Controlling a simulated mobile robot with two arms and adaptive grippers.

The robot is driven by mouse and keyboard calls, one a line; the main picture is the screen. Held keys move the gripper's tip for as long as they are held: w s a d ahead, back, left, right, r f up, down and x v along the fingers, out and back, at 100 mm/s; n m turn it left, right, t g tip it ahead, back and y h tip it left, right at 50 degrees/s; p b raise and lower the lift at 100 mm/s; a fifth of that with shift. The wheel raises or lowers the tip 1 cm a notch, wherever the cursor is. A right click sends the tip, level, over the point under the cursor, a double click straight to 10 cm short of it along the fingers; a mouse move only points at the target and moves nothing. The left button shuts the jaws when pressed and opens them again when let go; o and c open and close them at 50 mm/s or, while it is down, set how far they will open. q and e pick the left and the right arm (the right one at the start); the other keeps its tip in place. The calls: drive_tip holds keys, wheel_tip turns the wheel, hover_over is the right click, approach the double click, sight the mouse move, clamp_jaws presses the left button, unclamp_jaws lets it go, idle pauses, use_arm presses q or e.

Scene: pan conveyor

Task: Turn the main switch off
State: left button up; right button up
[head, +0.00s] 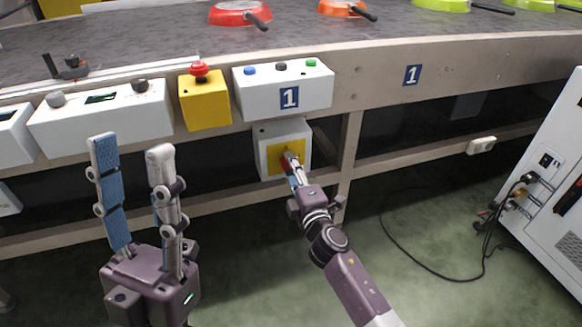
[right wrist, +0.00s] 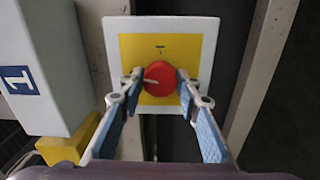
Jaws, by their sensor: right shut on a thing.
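The main switch is a red round knob (right wrist: 158,78) on a yellow plate (right wrist: 190,50) on a white box (head: 265,135) under the conveyor's front edge. In the right wrist view the knob shows a pale line pointing left. My right gripper (head: 293,164) is at the switch, and in the right wrist view its two fingers (right wrist: 158,82) are closed on the left and right sides of the knob. In the head view the gripper covers most of the knob. My left gripper (head: 131,145) is open and empty, raised at the left in front of the conveyor.
Above the switch is a white button box (head: 265,97) marked 1, with a yellow emergency-stop box (head: 204,108) to its left. A grey-knobbed panel (head: 100,122) is further left. A white cabinet (head: 555,130) with plugs and cables stands at right. Pans lie on the conveyor (head: 350,40).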

drive_tip(key=shift+n, duration=0.6)
drive_tip(key=o, duration=1.2)
drive_tip(key=shift+c, duration=0.2)
drive_tip(key=shift+s, duration=0.1)
drive_tip(key=v, duration=1.2)
